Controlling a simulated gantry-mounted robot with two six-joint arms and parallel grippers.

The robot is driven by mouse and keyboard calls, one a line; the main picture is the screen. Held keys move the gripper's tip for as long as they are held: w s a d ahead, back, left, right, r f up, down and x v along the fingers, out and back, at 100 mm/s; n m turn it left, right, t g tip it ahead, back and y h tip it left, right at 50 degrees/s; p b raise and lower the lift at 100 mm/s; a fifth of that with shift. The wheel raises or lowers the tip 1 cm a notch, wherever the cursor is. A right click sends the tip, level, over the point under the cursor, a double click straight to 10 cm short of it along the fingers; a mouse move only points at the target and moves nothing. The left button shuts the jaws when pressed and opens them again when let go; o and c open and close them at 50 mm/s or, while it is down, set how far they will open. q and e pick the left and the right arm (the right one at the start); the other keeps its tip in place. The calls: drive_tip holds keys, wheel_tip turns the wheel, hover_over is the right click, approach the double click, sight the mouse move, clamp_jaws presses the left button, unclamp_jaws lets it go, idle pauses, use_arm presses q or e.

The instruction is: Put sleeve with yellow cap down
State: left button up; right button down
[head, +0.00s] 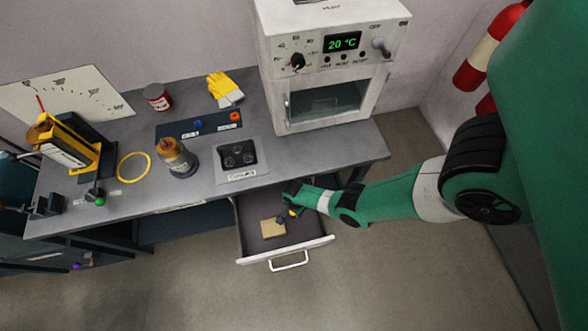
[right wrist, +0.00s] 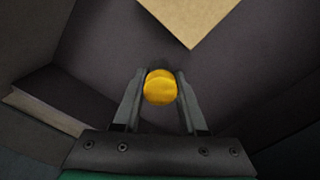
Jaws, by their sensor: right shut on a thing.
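My right gripper (head: 285,213) reaches into the open drawer (head: 255,215) below the table front. It is shut on the sleeve with the yellow cap (head: 294,212). In the right wrist view the round yellow cap (right wrist: 160,87) sits between the two fingers of the right gripper (right wrist: 160,92). The cap faces the camera and hides the sleeve's body. The dark drawer floor (right wrist: 110,45) lies behind it; I cannot tell whether the sleeve touches it. My left gripper is not in view.
A tan block (head: 272,228) lies in the drawer; its corner shows in the wrist view (right wrist: 190,20). The drawer's front wall has a white handle (head: 289,262). On the table stand a brown-topped bottle (head: 178,165), a black-topped plate (head: 237,155) and an oven (head: 330,70).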

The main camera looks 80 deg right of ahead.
drive_tip(key=shift+f+b, duration=0.25)
drive_tip(key=shift+b, duration=0.05)
drive_tip(key=shift+c, duration=2.3)
unclamp_jaws()
drive_tip(key=shift+r, duration=0.1)
drive_tip(key=shift+r, duration=0.15)
wheel_tip(320, 180, up, 12)
drive_tip(key=p, duration=1.2)
drive_tip(key=shift+p, duration=0.3)
